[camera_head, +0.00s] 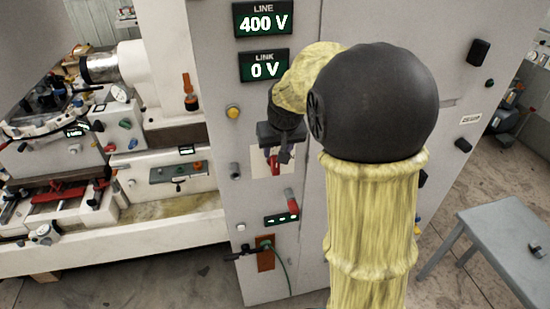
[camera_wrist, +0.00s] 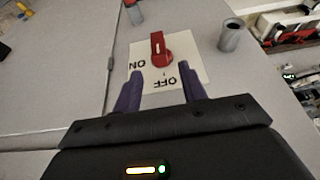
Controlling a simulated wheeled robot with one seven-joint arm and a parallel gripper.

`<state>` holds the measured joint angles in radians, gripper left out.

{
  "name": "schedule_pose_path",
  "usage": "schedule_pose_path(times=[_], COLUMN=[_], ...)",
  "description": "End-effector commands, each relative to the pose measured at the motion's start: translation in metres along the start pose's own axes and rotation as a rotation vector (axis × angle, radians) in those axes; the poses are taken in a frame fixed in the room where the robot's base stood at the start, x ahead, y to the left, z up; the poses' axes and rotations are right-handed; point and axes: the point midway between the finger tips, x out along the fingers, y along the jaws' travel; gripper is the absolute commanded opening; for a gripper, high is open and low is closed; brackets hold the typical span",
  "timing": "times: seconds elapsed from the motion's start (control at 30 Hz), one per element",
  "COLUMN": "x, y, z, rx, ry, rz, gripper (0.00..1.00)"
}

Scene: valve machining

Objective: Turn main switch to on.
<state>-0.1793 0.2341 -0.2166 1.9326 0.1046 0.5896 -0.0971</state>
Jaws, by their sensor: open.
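The main switch, a red knob (camera_wrist: 160,48), sits on a pale plate (camera_wrist: 192,47) marked ON and OFF, which appear upside down in the wrist view. The knob's grip lies roughly along the picture's vertical, in line with the OFF label; ON is at its left. My gripper (camera_wrist: 160,68) is open, its two purple fingers apart in front of the plate, with the knob seen beyond and between their tips. Contact cannot be told. In the head view my gripper (camera_head: 284,154) is at the cabinet front, partly hiding the red knob (camera_head: 275,164).
The grey cabinet (camera_head: 225,60) has displays reading LINE 400 V (camera_head: 263,20) and LINK 0 V (camera_head: 264,66). Below the switch are a red handle (camera_head: 292,200) and a green cable (camera_head: 281,256). A grey cylindrical knob (camera_wrist: 231,36) is beside the plate. A stool (camera_head: 500,235) stands right.

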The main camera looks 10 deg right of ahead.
Motion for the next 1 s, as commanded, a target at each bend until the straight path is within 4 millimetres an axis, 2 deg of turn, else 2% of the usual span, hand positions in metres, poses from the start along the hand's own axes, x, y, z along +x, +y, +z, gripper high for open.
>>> schedule_pose_path(times=[0.2,0.4,0.77,0.93,1.0], x=[0.038,0.063,0.07,0.07,0.07], y=[0.0,0.0,0.0,0.0,0.0], z=[0.001,0.001,0.0,0.0,0.0], rx=[0.0,0.0,0.0,0.0,0.0], ry=[-0.005,-0.003,0.0,0.0,0.0], rz=[0.001,0.0,0.0,0.0,0.0], gripper=[0.42,0.42,0.42,0.12,0.12])
